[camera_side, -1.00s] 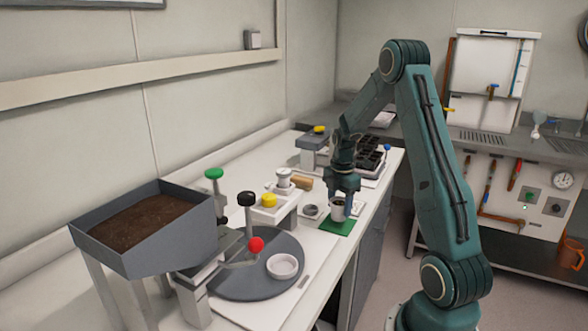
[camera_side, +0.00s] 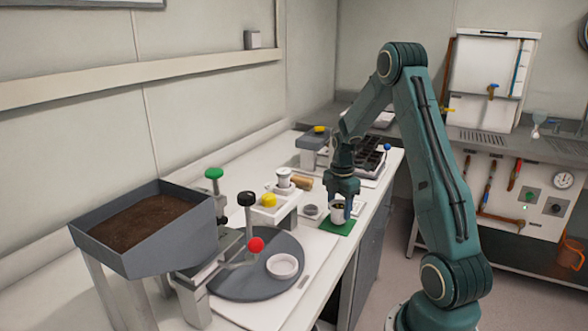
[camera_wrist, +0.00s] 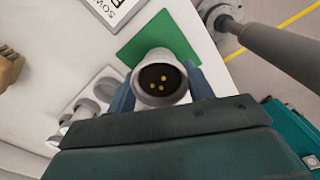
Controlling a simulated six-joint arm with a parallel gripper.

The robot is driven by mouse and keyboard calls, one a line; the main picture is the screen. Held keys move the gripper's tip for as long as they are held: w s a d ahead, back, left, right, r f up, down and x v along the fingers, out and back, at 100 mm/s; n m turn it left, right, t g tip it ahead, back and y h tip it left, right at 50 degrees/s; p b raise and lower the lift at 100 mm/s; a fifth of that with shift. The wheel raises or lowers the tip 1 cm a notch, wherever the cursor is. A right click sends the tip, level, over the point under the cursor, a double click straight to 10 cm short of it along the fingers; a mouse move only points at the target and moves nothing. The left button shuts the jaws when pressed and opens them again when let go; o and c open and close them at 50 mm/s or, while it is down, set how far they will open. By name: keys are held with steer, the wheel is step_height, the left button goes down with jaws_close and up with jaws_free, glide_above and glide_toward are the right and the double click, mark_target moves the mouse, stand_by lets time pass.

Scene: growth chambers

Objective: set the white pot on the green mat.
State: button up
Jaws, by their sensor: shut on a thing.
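The white pot (camera_wrist: 147,101) has dark soil with several yellow seeds on top, seen in the wrist view. It also shows in the side view (camera_side: 337,212), partly hidden by my gripper (camera_side: 341,200). My gripper (camera_wrist: 160,92) is shut on the pot, with one blue finger on each side. The green mat (camera_wrist: 160,38) lies on the white bench behind and under the pot in the wrist view. In the side view the pot is over the green mat (camera_side: 338,228); I cannot tell whether its base touches it.
A round grey turntable (camera_side: 250,286) with a white dish (camera_side: 283,266) is at the front left. A soil bin (camera_side: 145,225) stands farther left. A stand with a yellow knob (camera_side: 268,200) is left of the mat. A black seed tray (camera_side: 372,160) is behind.

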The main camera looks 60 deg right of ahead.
steer(key=shift+f, duration=0.4)
stand_by(0.3)
steer(key=o, duration=1.1)
steer(key=shift+c, duration=0.2)
steer(key=shift+r, duration=4.25)
